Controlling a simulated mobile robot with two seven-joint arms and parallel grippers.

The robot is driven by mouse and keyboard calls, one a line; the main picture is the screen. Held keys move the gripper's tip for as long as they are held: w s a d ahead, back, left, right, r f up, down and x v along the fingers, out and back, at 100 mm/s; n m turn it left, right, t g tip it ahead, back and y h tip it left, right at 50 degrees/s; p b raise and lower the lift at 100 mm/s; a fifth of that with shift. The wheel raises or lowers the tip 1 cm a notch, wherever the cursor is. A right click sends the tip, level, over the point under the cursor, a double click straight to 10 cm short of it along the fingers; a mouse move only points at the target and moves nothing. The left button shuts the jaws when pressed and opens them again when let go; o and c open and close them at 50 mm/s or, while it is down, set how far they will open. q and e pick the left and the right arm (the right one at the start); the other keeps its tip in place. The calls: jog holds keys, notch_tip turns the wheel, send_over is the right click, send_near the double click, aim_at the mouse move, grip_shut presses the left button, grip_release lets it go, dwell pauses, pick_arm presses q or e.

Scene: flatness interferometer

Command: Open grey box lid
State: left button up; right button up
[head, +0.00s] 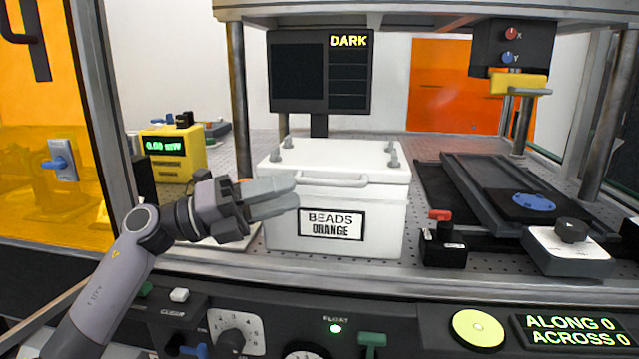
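The light grey box (283,232) stands on the perforated bench, with a label reading "BEADS ORANGE" on its front. Its lid (340,156) is on and looks closed. The lid has a bar handle (347,180) along its front edge and several grey posts on top. My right gripper is out of view.
A yellow power meter (173,156) stands behind left. A dark monitor (319,75) reading "DARK" is behind the box. A black rail stage (480,190) and a small black block with a red lever (442,247) are to the right. A control panel (270,330) runs along the front.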

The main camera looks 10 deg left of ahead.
aim_at(317, 181)
pick_arm(q)
jog(key=x, duration=0.6)
jog(key=shift+p, duration=0.35)
grip_shut()
